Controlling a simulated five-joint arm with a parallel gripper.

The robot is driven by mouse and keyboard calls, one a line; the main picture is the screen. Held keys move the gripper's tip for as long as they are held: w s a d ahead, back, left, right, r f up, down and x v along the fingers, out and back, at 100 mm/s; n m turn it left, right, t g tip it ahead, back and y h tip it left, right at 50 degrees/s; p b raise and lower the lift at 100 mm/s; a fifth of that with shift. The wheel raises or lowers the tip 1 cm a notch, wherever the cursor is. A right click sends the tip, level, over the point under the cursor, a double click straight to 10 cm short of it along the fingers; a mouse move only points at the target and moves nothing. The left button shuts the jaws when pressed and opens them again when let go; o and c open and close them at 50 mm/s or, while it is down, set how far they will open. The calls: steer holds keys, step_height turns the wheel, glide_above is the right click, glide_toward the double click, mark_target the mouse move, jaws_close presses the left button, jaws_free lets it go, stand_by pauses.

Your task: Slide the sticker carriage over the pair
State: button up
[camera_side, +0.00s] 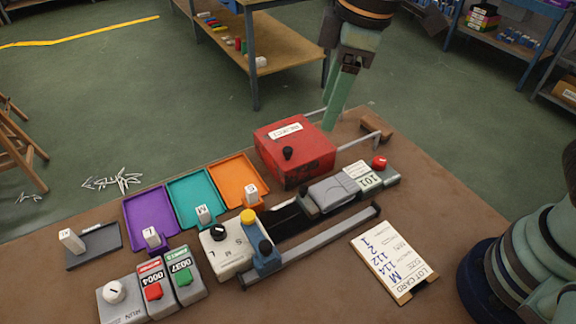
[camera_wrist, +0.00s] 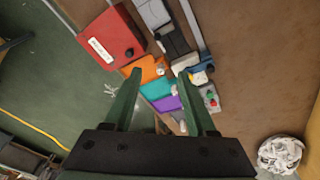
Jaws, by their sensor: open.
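My gripper (camera_side: 332,120) is high above the far side of the table, away from the carriage. In the wrist view, my gripper (camera_wrist: 159,74) has its two green fingers wide apart, with nothing held between them.
A red box (camera_side: 290,160) with a black knob stands at the back. Purple (camera_side: 150,215), teal (camera_side: 196,195) and orange (camera_side: 238,178) trays lie left of it. A white dial box (camera_side: 226,262) is beside the carriage. A lot card (camera_side: 394,262) lies in front of the rail.

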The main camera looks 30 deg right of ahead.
mark_target(265, 245)
steer(key=s+a+f+n+g+h, duration=0.1)
steer(key=s+a+f+n, duration=0.2)
steer(key=a, duration=0.4)
steer(key=s+a+f+n+g, duration=0.1)
steer(key=s+a+f+n, duration=0.2)
steer(key=a, duration=0.4)
steer(key=shift+n, duration=0.5)
steer(key=f, duration=1)
steer(key=shift+w+a+f, duration=0.1)
steer(key=shift+w+f, duration=0.15)
jaws_close()
steer(key=shift+r, duration=0.1)
